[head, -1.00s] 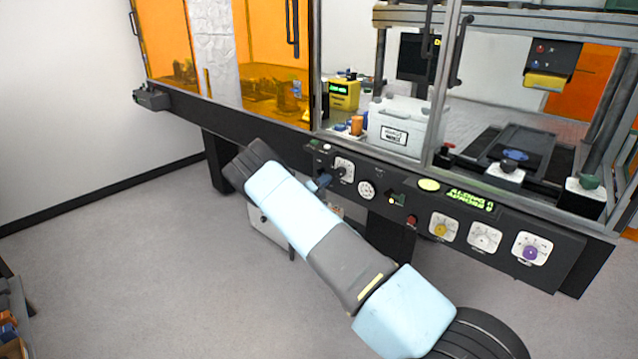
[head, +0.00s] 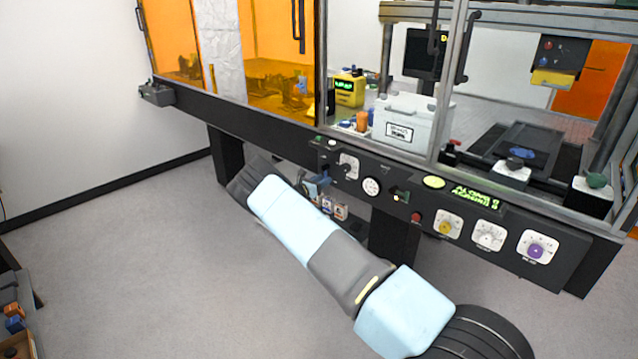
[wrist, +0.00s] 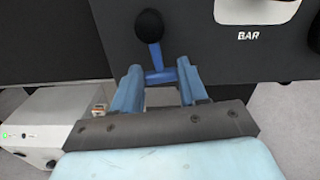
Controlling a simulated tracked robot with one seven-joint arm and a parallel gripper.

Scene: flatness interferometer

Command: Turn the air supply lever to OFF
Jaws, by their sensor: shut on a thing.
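The air supply lever (wrist: 154,55) shows in the wrist view as a black round knob with a blue stem and a short blue crossbar below it, against the dark panel. My gripper (wrist: 159,85) has its two blue fingers on either side of the crossbar and is shut on the lever. The lever's OFF marking cannot be read in either view.
A white dial plate marked BAR (wrist: 255,12) is close at the upper right. A white box (wrist: 45,125) stands below left.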

